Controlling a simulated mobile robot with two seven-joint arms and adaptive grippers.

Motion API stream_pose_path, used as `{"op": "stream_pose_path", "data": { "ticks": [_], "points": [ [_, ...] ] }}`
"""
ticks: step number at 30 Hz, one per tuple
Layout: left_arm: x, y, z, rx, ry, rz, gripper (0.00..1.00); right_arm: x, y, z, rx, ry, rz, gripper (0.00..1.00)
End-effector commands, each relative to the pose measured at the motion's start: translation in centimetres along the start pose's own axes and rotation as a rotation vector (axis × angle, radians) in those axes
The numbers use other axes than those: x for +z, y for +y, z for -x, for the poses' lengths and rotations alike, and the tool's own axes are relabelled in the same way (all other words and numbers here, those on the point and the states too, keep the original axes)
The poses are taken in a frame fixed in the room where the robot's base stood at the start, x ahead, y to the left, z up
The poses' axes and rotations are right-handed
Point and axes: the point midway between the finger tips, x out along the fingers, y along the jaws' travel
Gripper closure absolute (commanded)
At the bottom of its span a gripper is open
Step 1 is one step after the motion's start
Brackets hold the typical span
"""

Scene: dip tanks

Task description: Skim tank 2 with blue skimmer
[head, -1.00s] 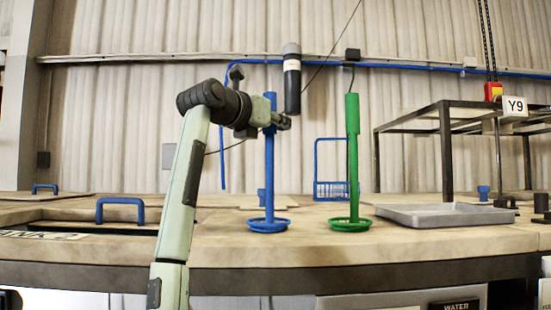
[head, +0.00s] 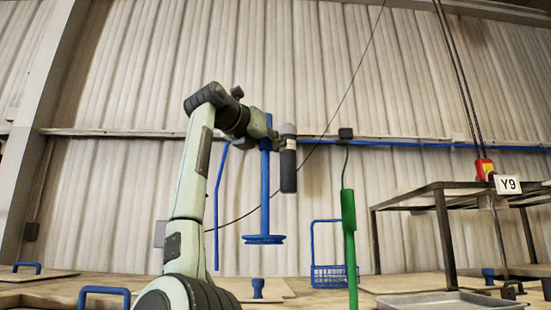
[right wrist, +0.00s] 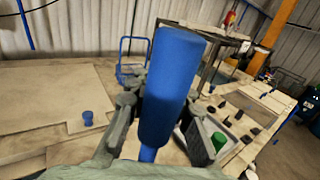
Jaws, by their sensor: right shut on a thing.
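My right gripper (head: 272,137) is shut on the upper shaft of the blue skimmer (head: 265,195). The skimmer hangs upright, and its round blue head is well above the worktop. In the right wrist view the thick blue handle (right wrist: 170,88) stands between the two dark fingers of my gripper (right wrist: 160,115). A green skimmer (head: 349,225) stands upright to the right, apart from the blue one. Tank 2's opening and label cannot be made out now; the front left worktop is mostly below the head view. My left gripper is not in view.
A grey tray (head: 450,300) and a dark metal frame (head: 445,235) stand at right. Blue lid handles (head: 104,292) rise at left. A dark cylinder (head: 288,165) is close to the right gripper.

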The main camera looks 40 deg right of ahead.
Motion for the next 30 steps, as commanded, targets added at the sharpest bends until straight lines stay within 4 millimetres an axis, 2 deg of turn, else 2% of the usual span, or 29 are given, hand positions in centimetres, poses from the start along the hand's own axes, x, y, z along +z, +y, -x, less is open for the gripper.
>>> {"op": "stream_pose_path", "data": {
  "ticks": [7, 19, 25, 30],
  "points": [
    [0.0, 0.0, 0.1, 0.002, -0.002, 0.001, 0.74, 0.6, 0.0, 0.0, 0.001, -0.002, -0.002, 1.0],
    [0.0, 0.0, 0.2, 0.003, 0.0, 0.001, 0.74, 0.4, -0.1, 0.0, 0.0, -0.003, -0.002, 1.0],
    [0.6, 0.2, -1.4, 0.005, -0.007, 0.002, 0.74, 0.3, -0.3, 0.5, 0.0, -0.004, -0.004, 1.0],
    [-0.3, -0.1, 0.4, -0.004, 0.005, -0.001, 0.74, 0.3, -1.1, 1.7, 0.0, -0.004, -0.004, 1.0]
  ]
}}
